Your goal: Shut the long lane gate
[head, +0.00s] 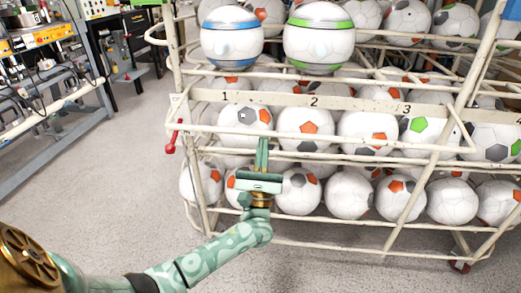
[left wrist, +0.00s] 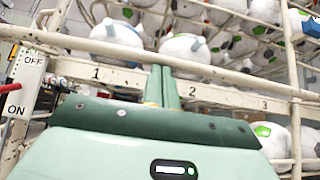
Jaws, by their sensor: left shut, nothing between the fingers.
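My left gripper (head: 262,143) is shut and empty, with its fingers pointing up in front of the ball rack. In the left wrist view its fingertips (left wrist: 162,70) are together, just below a long cream bar (left wrist: 150,58) that crosses the picture. A cream strip numbered 1, 2 and 3 (head: 350,104) runs along the rack front; the same strip (left wrist: 215,95) passes behind the fingers in the wrist view. I cannot tell which of the long bars is the lane gate, or whether it is open. Contact between the fingertips and a bar cannot be told.
Soccer balls (head: 305,128) fill the rack's tiers. Two larger white balls, blue-banded (head: 232,40) and green-banded (head: 318,40), sit on top. A red handle (head: 172,137) is on the rack's left side. OFF and ON labels (left wrist: 32,62) show at left. Grey floor (head: 90,165) is clear.

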